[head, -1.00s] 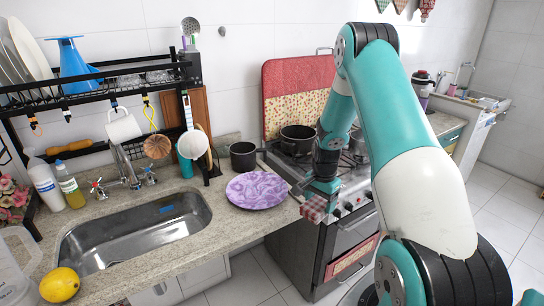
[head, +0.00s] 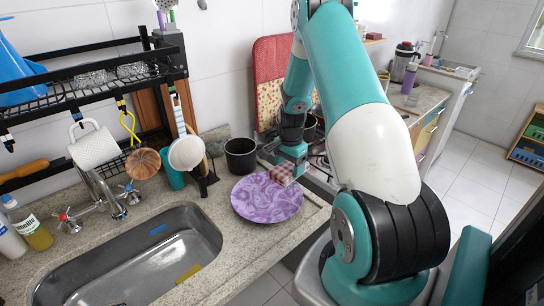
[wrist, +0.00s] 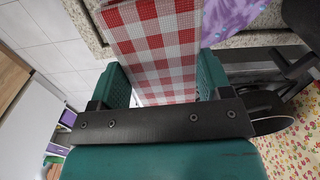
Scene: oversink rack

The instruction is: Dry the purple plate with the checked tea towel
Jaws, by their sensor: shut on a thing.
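The purple plate (head: 266,198) with a marbled pattern lies flat on the counter right of the sink; part of it also shows at the top right of the wrist view (wrist: 228,16). The red-and-white checked tea towel (wrist: 155,45) is held between the two fingers of my gripper (wrist: 165,84). In the head view the towel (head: 284,173) is a small bunched piece at the plate's upper right edge. It overlaps the plate's rim in the picture; I cannot tell whether it touches. My gripper (head: 288,160) is over the counter beside the plate, near the stove.
A dark pot (head: 241,155) stands just behind the plate. The sink (head: 130,262) is to the left, with a yellow sponge-like piece (head: 188,273) inside. The dish rack (head: 95,85) stands above it. The counter (head: 235,250) in front of the plate is clear.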

